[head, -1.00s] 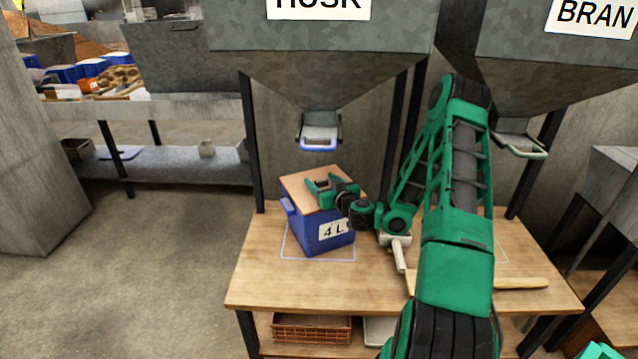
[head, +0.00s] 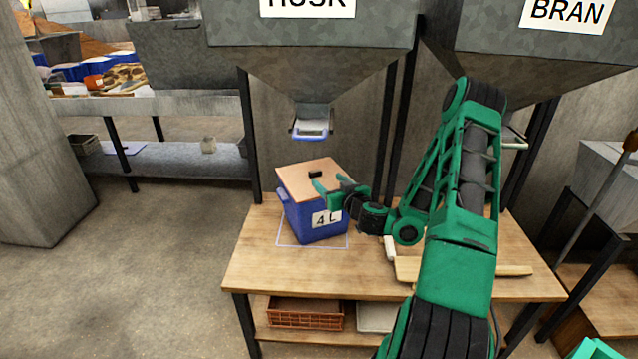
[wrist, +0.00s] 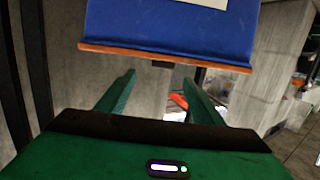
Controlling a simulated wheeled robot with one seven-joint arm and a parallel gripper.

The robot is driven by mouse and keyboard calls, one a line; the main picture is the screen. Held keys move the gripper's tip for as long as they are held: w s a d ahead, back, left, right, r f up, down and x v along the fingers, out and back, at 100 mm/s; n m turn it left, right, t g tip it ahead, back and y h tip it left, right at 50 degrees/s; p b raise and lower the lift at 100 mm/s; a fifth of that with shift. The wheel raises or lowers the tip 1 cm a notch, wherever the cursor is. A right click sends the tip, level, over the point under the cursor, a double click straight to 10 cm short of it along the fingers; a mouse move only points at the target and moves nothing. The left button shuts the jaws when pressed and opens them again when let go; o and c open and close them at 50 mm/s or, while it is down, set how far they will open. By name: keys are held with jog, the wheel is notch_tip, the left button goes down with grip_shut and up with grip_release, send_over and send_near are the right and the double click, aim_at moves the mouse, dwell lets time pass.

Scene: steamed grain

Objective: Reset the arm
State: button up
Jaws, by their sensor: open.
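My gripper (head: 322,186) is open and empty, at the right front edge of the lidded box in the head view. Its two green fingers also show apart in the wrist view (wrist: 158,82). The blue box (head: 300,222) has a "4 L" label and stands on the wooden table inside a pale outline. A flat wooden lid (head: 298,175) with a small black knob (head: 315,174) covers it. In the wrist view the blue wall (wrist: 165,32) appears upside down, beyond my fingertips. My forearm hides part of the table.
The HUSK hopper's spout with a blue-edged handle (head: 311,130) hangs above the box. A wooden paddle-like tool (head: 512,270) lies on the right of the table (head: 265,270). An orange crate (head: 305,314) sits on the shelf below. Floor at the left is clear.

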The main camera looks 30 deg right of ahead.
jog(key=shift+s+a, duration=0.2)
jog(key=shift+w+a+r+y, duration=0.1)
jog(key=shift+a+r+y, duration=0.2)
jog(key=shift+a, duration=0.15)
jog(key=s+a+r+n+g+y, duration=0.1)
jog(key=s+a+n+g+y, duration=0.25)
jog(key=a, duration=0.45)
jog(key=s+a+r+n+g+y, duration=0.1)
jog(key=s+a+n+g+y, duration=0.25)
jog(key=a, duration=0.45)
jog(key=s+d+r+m+g+h, duration=0.1)
jog(key=s+d+r+m+g, duration=0.1)
jog(key=s, duration=0.9)
jog(key=s+d+r+m+g+h, duration=0.2)
jog(key=s+d+r+m+g, duration=0.1)
jog(key=s, duration=0.9)
jog(key=s+d+r+m+g+h, duration=0.2)
jog(key=s+r+m+g, duration=0.2)
jog(key=s, duration=0.7)
jog(key=r+m, duration=0.1)
jog(key=m, duration=0.1)
jog(key=shift+s+d+r+m, duration=0.15)
jog(key=shift+s+r+m, duration=0.15)
jog(key=shift+s+m, duration=0.1)
